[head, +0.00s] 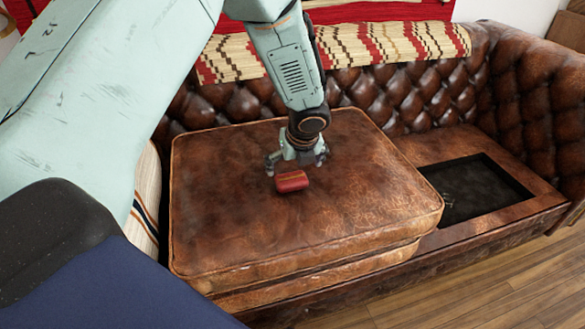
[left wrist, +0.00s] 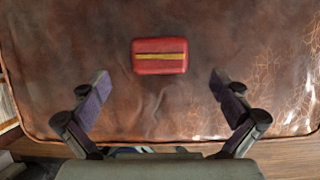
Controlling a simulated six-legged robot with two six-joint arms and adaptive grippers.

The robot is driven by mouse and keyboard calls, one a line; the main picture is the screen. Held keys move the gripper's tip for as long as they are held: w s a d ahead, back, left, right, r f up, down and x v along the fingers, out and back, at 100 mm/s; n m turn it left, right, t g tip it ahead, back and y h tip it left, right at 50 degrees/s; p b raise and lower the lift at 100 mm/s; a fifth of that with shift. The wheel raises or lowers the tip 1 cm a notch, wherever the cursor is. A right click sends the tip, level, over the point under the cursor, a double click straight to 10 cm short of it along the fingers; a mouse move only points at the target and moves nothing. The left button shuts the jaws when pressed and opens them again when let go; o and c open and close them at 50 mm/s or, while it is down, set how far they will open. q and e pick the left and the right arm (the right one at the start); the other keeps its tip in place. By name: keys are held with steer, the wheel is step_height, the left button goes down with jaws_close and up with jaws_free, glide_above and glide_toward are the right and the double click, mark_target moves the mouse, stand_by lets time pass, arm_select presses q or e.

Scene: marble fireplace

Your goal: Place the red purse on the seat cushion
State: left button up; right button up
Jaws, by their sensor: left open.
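The red purse (head: 291,181) is small and boxy with a yellow stripe. It lies on the brown leather seat cushion (head: 225,225), which rests stacked on another cushion on the sofa. In the left wrist view the purse (left wrist: 160,64) shows ahead of the fingers, on the cushion's surface (left wrist: 60,40). My left gripper (head: 297,163) is just above and behind the purse in the head view. Its fingers (left wrist: 160,92) are spread wide with nothing between them, and the purse is apart from both. My right gripper is not in view.
The tufted leather sofa back (head: 400,90) stands behind the cushions, draped with a red and cream woven cloth (head: 390,42). Right of the cushions is a dark recessed tray (head: 480,190). A striped pillow (head: 146,200) is at the left. Wooden floor (head: 500,285) shows in front.

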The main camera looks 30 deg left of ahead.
arm_select(q)
steer(key=p+v, duration=0.2)
steer(key=v, duration=0.5)
steer(key=shift+p, duration=0.4)
